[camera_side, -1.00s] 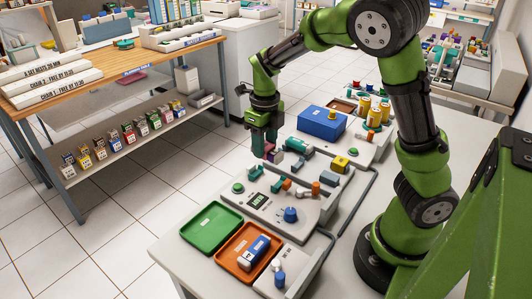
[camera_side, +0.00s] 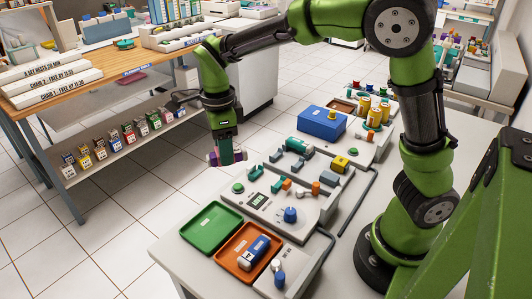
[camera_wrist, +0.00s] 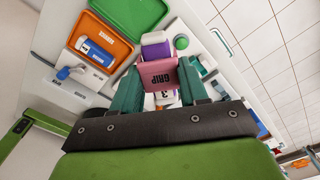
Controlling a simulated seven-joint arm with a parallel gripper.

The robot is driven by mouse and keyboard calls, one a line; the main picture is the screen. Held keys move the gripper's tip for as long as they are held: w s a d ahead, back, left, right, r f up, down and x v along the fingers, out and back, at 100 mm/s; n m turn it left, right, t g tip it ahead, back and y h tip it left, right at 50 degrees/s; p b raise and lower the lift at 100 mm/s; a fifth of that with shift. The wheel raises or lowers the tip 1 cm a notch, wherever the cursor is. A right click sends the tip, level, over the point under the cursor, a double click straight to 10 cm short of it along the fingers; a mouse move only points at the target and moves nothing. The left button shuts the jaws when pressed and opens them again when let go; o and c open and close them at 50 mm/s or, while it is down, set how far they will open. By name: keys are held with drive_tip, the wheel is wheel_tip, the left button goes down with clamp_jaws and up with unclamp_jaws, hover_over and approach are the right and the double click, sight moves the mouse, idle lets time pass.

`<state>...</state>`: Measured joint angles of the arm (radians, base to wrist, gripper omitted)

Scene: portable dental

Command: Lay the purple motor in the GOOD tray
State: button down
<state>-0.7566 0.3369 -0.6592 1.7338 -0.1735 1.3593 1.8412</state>
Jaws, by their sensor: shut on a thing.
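My gripper (camera_side: 226,154) is in the air left of the bench fixtures, shut on the purple motor (camera_wrist: 155,38). In the wrist view the motor, purple with a white band, sticks out past the pink block marked GRIP between the teal fingers (camera_wrist: 158,75). In the side view only a small purple part (camera_side: 211,158) shows at the fingers. The green tray (camera_side: 208,230) lies empty at the bench's near left, below and in front of my gripper. It also shows in the wrist view (camera_wrist: 130,12). I cannot read a GOOD label on it.
The orange tray (camera_side: 232,246), beside the green one, holds a blue and white motor (camera_side: 256,249). A grey test fixture (camera_side: 263,203) with a green button and blue knob stands behind the trays. A blue box (camera_side: 322,122) is farther back.

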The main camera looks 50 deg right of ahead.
drive_tip(key=a+n, duration=0.7)
drive_tip(key=a, duration=0.1)
hover_over(210, 229)
wheel_tip(210, 229, down, 5)
drive_tip(key=shift+f, duration=4.95)
drive_tip(key=c, duration=0.5)
unclamp_jaws()
